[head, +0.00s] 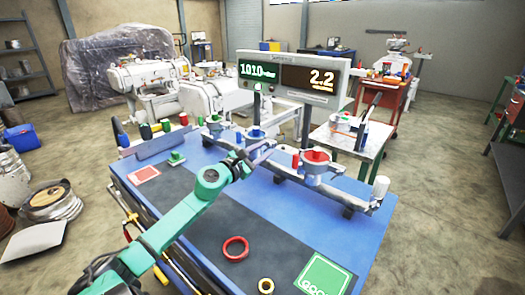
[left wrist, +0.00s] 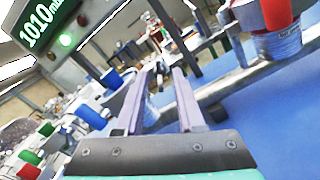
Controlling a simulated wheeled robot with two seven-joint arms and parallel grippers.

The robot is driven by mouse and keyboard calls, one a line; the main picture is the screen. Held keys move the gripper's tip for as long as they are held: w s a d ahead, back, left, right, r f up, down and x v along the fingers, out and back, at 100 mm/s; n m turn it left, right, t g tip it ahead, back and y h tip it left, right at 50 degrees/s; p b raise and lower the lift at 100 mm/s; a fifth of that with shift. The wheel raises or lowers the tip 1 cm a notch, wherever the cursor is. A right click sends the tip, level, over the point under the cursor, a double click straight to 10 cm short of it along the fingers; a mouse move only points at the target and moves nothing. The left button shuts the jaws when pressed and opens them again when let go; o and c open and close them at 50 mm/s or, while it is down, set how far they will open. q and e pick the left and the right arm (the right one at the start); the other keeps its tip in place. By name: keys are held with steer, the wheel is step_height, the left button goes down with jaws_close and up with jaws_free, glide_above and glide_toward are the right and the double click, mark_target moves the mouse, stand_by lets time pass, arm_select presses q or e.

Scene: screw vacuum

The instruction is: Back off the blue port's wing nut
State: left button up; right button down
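The blue-topped port (head: 256,133) stands on the grey manifold along the far side of the blue table. Its wing nut is too small and partly covered to make out. My left gripper (head: 268,148) reaches over the table close to the front of the blue port. In the left wrist view its two fingers (left wrist: 160,82) are apart, with a gap between them and nothing clearly held. I cannot tell whether they touch the port. The red-topped port (head: 317,156) stands to the right on the same manifold. My right gripper is out of view.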

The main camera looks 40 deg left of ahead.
arm_select(q)
jaws_close()
steer(key=shift+n, duration=0.3)
steer(key=shift+a+r+n+p, duration=0.1)
steer(key=shift+n+p, duration=2.55)
steer(key=shift+n, duration=3.35)
steer(key=shift+r+n+p, duration=0.1)
steer(key=shift+n+p, duration=2.55)
steer(key=shift+n, duration=3.35)
steer(key=shift+f, duration=0.1)
jaws_free()
